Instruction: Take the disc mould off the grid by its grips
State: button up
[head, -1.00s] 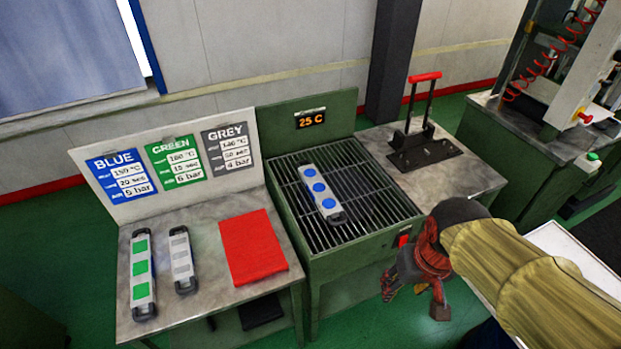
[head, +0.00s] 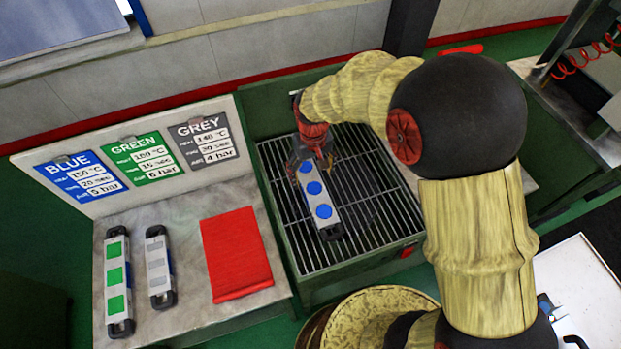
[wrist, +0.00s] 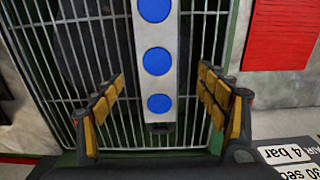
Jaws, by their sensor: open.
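The disc mould (head: 331,218), a pale bar with three blue discs and dark end grips, lies on the metal grid (head: 380,200). Its near grip is clear in the head view; its far end is hidden behind my gripper (head: 312,158). In the wrist view the mould (wrist: 157,32) runs between the two yellow-padded fingers of my gripper (wrist: 160,76), with bars visible on both sides. One dark end grip (wrist: 160,128) shows low between the fingers. My gripper is open and not closed on the mould; its exact height over it is hard to tell.
On the left bench stand a green-square mould (head: 118,283), a grey mould (head: 157,268) and a red cloth (head: 236,255). A sign board (head: 110,120) stands behind them. The grid has free room right of the mould.

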aim_at(314, 188)
jog(key=shift+s+f, duration=0.2)
jog(key=shift+f, duration=0.8)
jog(key=shift+d+f+b, duration=0.15)
jog(key=shift+f+b, duration=0.3)
jog(key=shift+f, duration=0.95)
jog(key=shift+d+f+b, duration=0.1)
jog(key=shift+f+b, duration=0.35)
jog(key=shift+f, duration=0.9)
jog(key=shift+c, duration=0.2)
jog(key=c, duration=1.9)
grip_shut()
jog(key=shift+w+r, duration=0.1)
